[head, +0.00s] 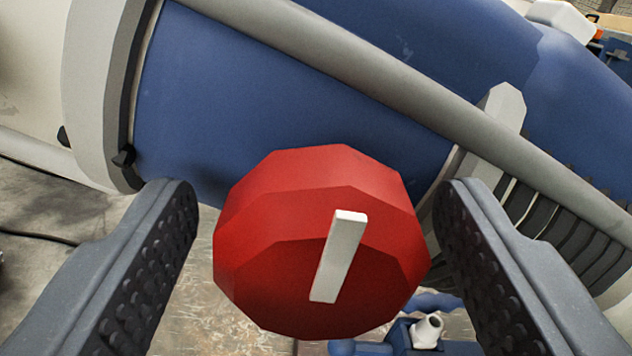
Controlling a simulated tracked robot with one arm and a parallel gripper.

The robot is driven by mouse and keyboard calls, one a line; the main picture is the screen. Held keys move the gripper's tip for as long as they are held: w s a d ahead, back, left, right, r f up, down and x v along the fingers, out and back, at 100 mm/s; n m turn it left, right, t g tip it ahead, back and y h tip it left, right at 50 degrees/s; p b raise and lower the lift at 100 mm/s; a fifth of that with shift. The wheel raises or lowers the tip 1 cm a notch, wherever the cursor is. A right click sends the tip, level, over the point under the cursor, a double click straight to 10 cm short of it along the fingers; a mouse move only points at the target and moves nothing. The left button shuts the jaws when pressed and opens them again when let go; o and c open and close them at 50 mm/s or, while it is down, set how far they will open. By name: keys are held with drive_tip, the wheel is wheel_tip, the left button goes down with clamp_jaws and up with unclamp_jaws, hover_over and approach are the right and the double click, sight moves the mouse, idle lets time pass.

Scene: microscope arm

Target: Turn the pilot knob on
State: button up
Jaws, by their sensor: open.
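The pilot knob (270,235) is a red, many-sided knob in the middle of the head view. A raised white bar (338,258) on its face stands nearly upright, its top leaning a little to the right. My gripper (318,205) is open, with one dark, studded finger on each side of the knob. A gap shows between the left finger and the knob, and a narrower one on the right. I cannot tell how far the fingertips reach along the knob's depth. The knob's mount is hidden behind it.
A large blue cylinder (270,95) fills the space behind the knob, with a pale grey collar (95,90) at left. A grey pipe (350,62) crosses it diagonally. Dark ribs (545,215) are at right. A blue part with a white nozzle (427,330) sits below.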

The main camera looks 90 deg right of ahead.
drive_tip(key=shift+d, duration=0.1)
drive_tip(key=c, duration=1)
